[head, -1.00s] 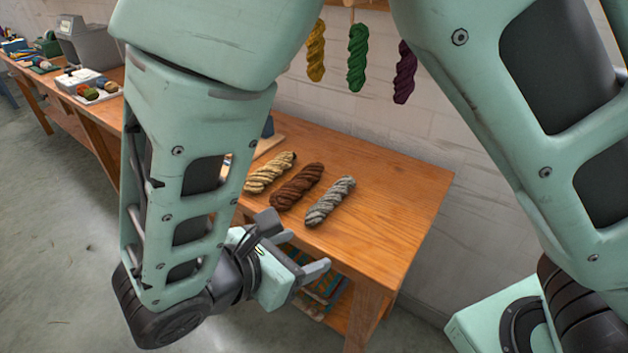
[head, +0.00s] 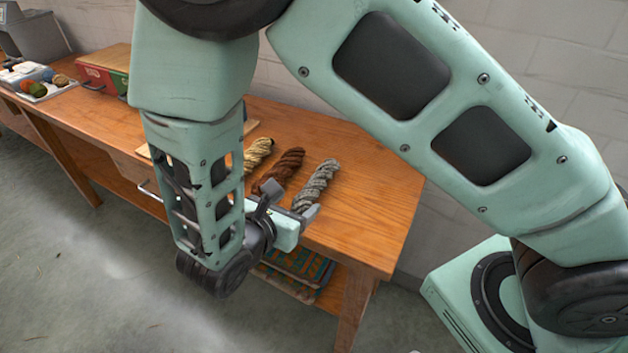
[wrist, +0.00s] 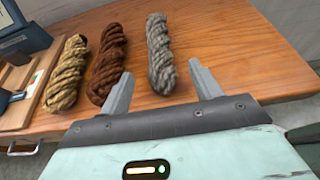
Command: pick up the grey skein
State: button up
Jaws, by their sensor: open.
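The grey skein (head: 316,184) is a twisted hank lying on the wooden table, rightmost of three skeins in a row. My gripper (head: 290,202) is at the table's front edge, open and empty. It also shows in the wrist view (wrist: 160,75), with both fingers apart and pointing towards the skeins. The near end of the grey skein is close to the fingers in the head view; I cannot tell whether they touch.
A brown skein (head: 281,170) lies just left of the grey one, and a cream-yellow skein (head: 257,152) beyond it. A wooden board (wrist: 30,95) is at the left. The table (head: 375,200) is clear to the right. Folded textiles (head: 295,268) sit on a shelf below.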

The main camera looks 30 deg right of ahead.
aim_at(307, 194)
jog(key=shift+p+x, duration=0.35)
jog(key=shift+x, duration=2.5)
jog(key=shift+r, duration=0.15)
jog(key=c, duration=1.1)
